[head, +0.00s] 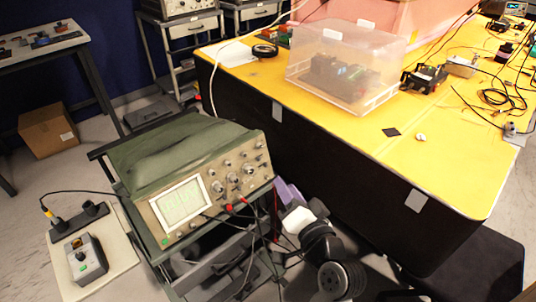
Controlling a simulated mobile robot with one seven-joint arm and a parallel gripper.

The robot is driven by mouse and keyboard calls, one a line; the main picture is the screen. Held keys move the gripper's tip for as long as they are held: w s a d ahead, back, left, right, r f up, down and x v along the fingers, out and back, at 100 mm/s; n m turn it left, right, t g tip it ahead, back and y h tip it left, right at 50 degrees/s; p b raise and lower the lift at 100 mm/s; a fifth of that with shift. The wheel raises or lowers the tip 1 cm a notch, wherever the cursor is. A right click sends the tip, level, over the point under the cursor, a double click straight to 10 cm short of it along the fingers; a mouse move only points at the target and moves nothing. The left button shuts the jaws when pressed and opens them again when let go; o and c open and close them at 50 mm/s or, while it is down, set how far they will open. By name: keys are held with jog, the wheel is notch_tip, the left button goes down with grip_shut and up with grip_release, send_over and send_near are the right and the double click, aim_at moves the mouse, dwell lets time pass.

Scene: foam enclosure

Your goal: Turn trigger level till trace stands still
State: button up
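The oscilloscope (215,190) has a beige front panel and stands tilted on a cart under a green cover. Its lit screen (183,204) is pale green, and the trace is too small to make out. Several knobs (232,180) sit right of the screen; I cannot read which one is the trigger level. Leads plug into the lower edge of the panel. My arm, in white and black, shows right of the oscilloscope. Its purple end, which looks like my gripper (288,193), is beside the panel's right edge, apart from the knobs. Its fingers cannot be made out.
A yellow-topped bench (390,145) with black sides fills the right, bearing a clear plastic box (345,65) and cables. A small grey box (86,262) sits on a pale board at lower left. A cardboard box (47,130) lies on the floor behind. Leads hang before the cart.

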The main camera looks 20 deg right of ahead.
aim_at(261, 146)
jog(key=w, duration=0.6)
jog(key=w+p, duration=0.1)
jog(key=w, duration=0.5)
jog(key=shift+w+a+r+p, duration=0.15)
jog(key=shift+w+p, duration=0.15)
jog(key=shift+w, duration=0.55)
grip_shut()
